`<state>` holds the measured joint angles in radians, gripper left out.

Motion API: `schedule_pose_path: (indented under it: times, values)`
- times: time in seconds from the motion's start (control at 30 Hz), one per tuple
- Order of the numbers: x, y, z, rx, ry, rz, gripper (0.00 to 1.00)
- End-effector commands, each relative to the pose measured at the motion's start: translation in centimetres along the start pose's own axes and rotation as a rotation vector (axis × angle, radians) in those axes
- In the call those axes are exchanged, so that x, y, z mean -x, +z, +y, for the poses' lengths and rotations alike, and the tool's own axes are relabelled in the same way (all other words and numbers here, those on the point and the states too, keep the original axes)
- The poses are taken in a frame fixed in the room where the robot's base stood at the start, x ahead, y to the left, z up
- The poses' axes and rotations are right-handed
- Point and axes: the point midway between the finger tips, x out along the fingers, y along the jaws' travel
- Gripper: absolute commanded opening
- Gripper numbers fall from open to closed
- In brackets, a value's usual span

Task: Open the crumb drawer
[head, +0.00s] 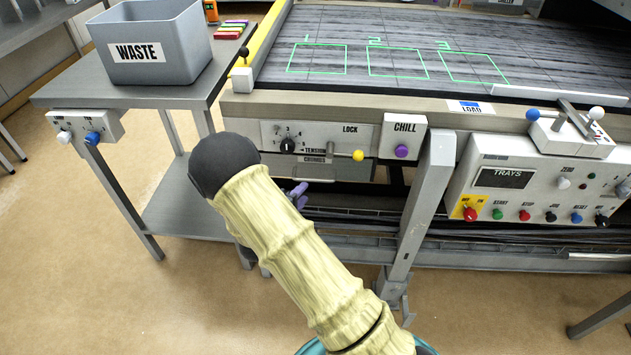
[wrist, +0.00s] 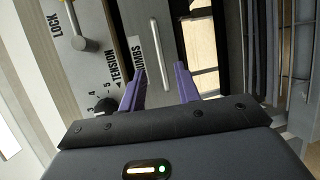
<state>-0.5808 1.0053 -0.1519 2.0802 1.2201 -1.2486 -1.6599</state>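The crumb drawer (head: 318,170) is a grey front under the tension panel, labelled CRUMBS, and looks closed. My arm covers its left part in the head view. In the wrist view the drawer front (wrist: 139,24) appears sideways with its label and a thin pale strip. My gripper (wrist: 160,68) has two purple fingers, spread apart, with their tips near that strip and the label. Whether they touch the drawer cannot be told. In the head view the gripper (head: 298,193) shows just below the drawer, mostly hidden behind my wrist.
Above the drawer are the tension knob (head: 288,145) and the yellow-tipped LOCK lever (head: 357,155). The CHILL box (head: 402,138) and a slanted metal leg (head: 425,205) stand to the right. A side table (head: 110,97) with a WASTE bin (head: 150,45) is at left.

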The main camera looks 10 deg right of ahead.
Motion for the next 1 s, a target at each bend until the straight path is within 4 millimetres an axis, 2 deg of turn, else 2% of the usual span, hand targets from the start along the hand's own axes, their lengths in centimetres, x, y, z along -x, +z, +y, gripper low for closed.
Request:
schedule_pose_path:
  times: [0.3, 0.5, 0.87, 1.0]
  values:
    - [-5.8, 0.1, -0.1, -0.001, 0.001, -0.003, 0.33]
    - [-8.3, 0.0, 0.0, -0.001, 0.001, -0.002, 0.33]
    - [-8.9, 0.0, 0.1, 0.0, 0.001, 0.001, 0.33]
    - [-8.9, 0.0, 0.0, 0.0, 0.001, 0.001, 0.07]
